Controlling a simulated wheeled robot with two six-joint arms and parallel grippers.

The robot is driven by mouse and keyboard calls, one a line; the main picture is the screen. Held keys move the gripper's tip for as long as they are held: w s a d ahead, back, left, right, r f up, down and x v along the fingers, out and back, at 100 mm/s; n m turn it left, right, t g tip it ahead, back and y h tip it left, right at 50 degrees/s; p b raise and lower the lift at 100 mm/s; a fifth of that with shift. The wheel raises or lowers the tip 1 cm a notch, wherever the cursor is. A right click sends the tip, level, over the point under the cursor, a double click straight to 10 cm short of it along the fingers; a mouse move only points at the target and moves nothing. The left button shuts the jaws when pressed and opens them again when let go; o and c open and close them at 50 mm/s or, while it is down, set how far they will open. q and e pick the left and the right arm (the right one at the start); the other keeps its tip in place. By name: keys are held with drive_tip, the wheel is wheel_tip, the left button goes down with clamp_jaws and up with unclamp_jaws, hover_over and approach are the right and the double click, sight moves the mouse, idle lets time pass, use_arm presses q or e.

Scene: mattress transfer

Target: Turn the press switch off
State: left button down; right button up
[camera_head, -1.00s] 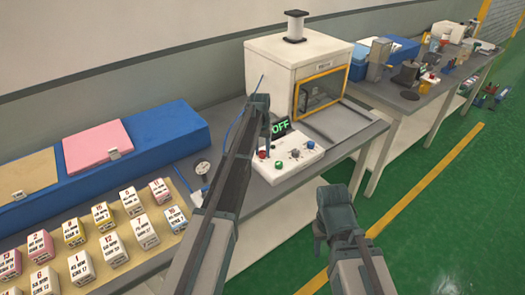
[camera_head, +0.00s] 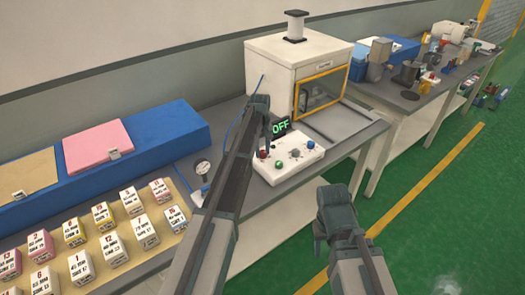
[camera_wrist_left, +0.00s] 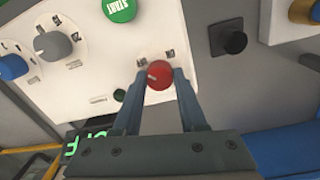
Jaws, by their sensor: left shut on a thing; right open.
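The white control box (camera_head: 305,166) stands on the bench in front of the white machine. Its small display (camera_head: 281,128) reads OFF in green. My left gripper (camera_head: 266,140) reaches down over the box's left part. In the left wrist view its two fingers (camera_wrist_left: 159,82) are shut on a red knob (camera_wrist_left: 158,74), one finger on each side. A green START button (camera_wrist_left: 119,10), a grey knob (camera_wrist_left: 56,46) and a blue knob (camera_wrist_left: 13,66) are on the same panel. My right gripper (camera_head: 335,195) is open and empty, to the right of the bench.
The white machine (camera_head: 275,68) with a yellow-framed door stands behind the box. A blue case (camera_head: 165,135) and rows of labelled blocks (camera_head: 112,247) lie to the left. A second bench (camera_head: 390,100) with several tools stands to the right.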

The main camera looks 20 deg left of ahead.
sight(261, 153)
idle(0.4)
use_arm(q)
drive_tip(key=shift+c, duration=2.3)
unclamp_jaws()
drive_tip(key=shift+r, duration=0.1)
wheel_tip(261, 153, up, 14)
drive_tip(key=p, duration=1.3)
drive_tip(key=shift+s+a+f+p, duration=0.2)
drive_tip(key=shift+p, duration=0.2)
